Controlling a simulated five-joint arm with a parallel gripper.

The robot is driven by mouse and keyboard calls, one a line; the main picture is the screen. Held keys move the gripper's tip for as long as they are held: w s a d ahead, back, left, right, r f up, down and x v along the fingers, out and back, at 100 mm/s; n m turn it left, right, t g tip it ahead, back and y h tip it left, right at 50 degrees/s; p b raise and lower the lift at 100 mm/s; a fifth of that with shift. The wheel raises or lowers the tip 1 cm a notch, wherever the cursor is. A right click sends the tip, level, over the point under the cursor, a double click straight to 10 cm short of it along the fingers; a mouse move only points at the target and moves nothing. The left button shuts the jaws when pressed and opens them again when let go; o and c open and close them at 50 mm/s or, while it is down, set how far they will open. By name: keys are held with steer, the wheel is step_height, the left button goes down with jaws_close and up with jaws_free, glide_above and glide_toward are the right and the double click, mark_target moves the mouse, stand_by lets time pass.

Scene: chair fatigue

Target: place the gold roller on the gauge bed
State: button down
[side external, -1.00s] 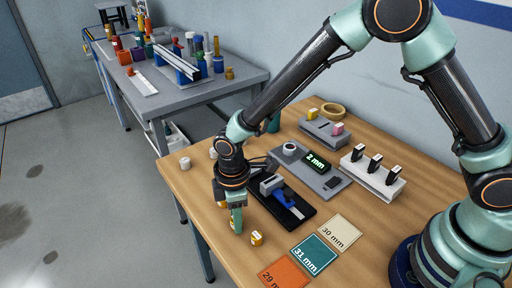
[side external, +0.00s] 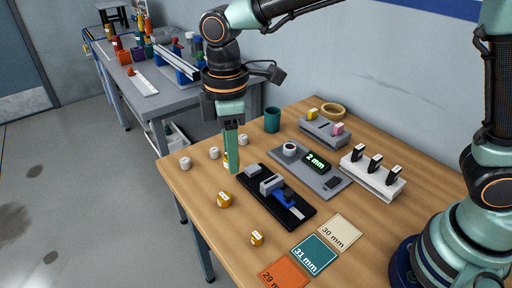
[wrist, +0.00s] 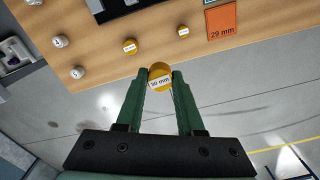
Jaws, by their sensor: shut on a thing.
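My gripper (side external: 231,165) points down, raised above the table's left part. Its green fingers are shut on a gold roller (wrist: 160,76), whose white label reads 30 mm. In the side view that roller (side external: 226,160) is mostly hidden by the fingers. The gauge, a black bed (side external: 296,212) with grey jaws and a blue slider, lies to the right of and below my gripper in the side view. Two other gold rollers stand on the table, one (side external: 225,200) near the gauge and a smaller one (side external: 257,238) nearer the front.
Several white rollers (side external: 185,163) stand by the left edge. A grey plate (side external: 318,182) with a 2 mm display lies behind the gauge. Size cards (side external: 314,254) lie in front. A teal cup (side external: 272,120) and a white rack (side external: 372,177) stand farther back and right.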

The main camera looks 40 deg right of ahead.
steer(key=w+d+r+m, duration=0.3)
steer(key=w+d+m, duration=0.3)
steer(key=d, duration=0.6)
glide_toward(263, 172)
steer(key=f, duration=0.2)
steer(key=s+a+f, duration=0.1)
steer(key=f, duration=0.1)
steer(key=s+a+f, duration=0.1)
steer(key=f, duration=0.1)
steer(key=shift+s+a+f, duration=0.2)
steer(key=shift+s, duration=0.05)
steer(key=shift+f, duration=0.15)
steer(key=c, duration=0.8)
jaws_free()
